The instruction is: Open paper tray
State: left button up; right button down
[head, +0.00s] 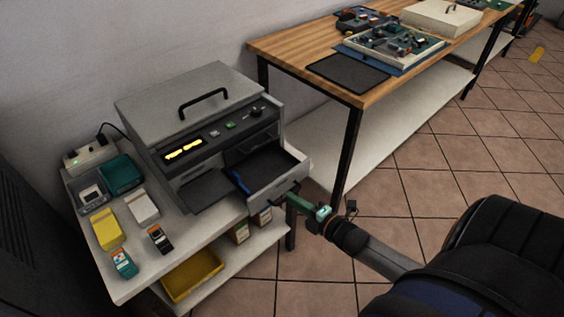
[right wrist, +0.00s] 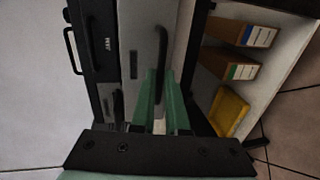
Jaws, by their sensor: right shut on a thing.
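The grey machine (head: 190,105) stands on a white-topped stand at the left. Its paper tray (head: 291,164), a light grey drawer with a dark inside, is pulled out at the lower right of the machine. Something blue lies inside it. My right gripper (head: 293,198) comes from the right, its green fingers at the tray's front. In the right wrist view, the fingers (right wrist: 161,75) are shut on the black bar handle (right wrist: 161,50) on the tray's pale front (right wrist: 132,40). My left gripper is in neither view.
Small boxes and devices, including a yellow box (head: 106,229), lie on the stand top (head: 140,270). A yellow bin (head: 192,275) sits on its lower shelf. A wooden bench (head: 290,50) stands behind at the right. Tiled floor (head: 430,190) is clear between.

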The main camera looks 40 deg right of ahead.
jog(key=f+p+v, duration=0.1)
jog(key=v, duration=0.5)
jog(key=shift+s+p, duration=0.4)
jog(key=shift+s, duration=0.1)
jog(key=shift+f, duration=0.1)
jog(key=c, duration=1.2)
grip_release()
